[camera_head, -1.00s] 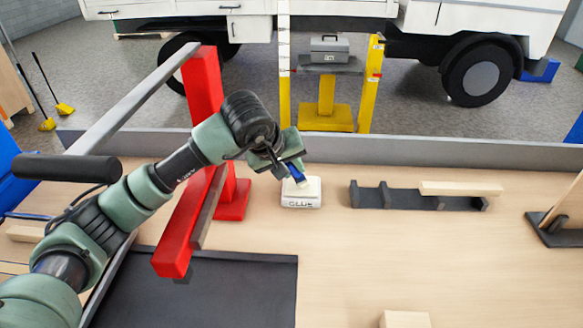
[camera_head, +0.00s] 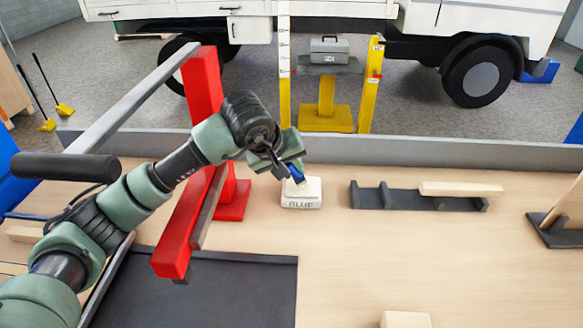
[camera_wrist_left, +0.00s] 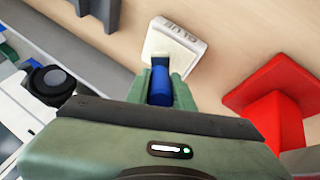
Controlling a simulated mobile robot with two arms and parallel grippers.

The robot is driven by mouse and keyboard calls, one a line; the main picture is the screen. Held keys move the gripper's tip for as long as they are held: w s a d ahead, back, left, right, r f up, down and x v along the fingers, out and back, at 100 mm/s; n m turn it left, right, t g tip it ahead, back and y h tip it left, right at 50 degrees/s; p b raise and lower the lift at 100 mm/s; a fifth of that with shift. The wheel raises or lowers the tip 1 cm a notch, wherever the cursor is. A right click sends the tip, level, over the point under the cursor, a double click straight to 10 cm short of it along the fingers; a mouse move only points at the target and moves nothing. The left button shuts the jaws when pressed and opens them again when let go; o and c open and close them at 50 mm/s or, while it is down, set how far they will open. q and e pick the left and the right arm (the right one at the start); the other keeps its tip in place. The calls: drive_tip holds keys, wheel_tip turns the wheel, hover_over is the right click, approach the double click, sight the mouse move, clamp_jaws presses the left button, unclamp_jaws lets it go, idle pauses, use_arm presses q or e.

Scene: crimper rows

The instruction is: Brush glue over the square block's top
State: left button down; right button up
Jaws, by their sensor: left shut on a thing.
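My left gripper (camera_head: 287,168) is shut on a blue-handled brush (camera_head: 296,175) above the white glue box. The handle shows between the fingers in the left wrist view (camera_wrist_left: 160,84). The brush points down at the pale top of the glue box (camera_head: 301,196), labelled GLUE, and its tip appears to be at or in that top. The box also shows in the left wrist view (camera_wrist_left: 187,47). A pale wooden block (camera_head: 405,319) stands at the bottom edge of the head view, partly cut off; I cannot tell its full shape. My right gripper is not in view.
A red stand (camera_head: 178,240) rises left of the glue box, close to my left arm. A dark rack (camera_head: 402,201) with a wooden bar (camera_head: 461,189) lies to the right. A dark mat (camera_head: 245,290) lies at front left. The middle of the bench is clear.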

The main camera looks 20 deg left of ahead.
use_arm(q)
drive_tip(key=shift+r+p, duration=1.65)
drive_tip(key=shift+r, duration=1.85)
drive_tip(key=shift+f, duration=0.1)
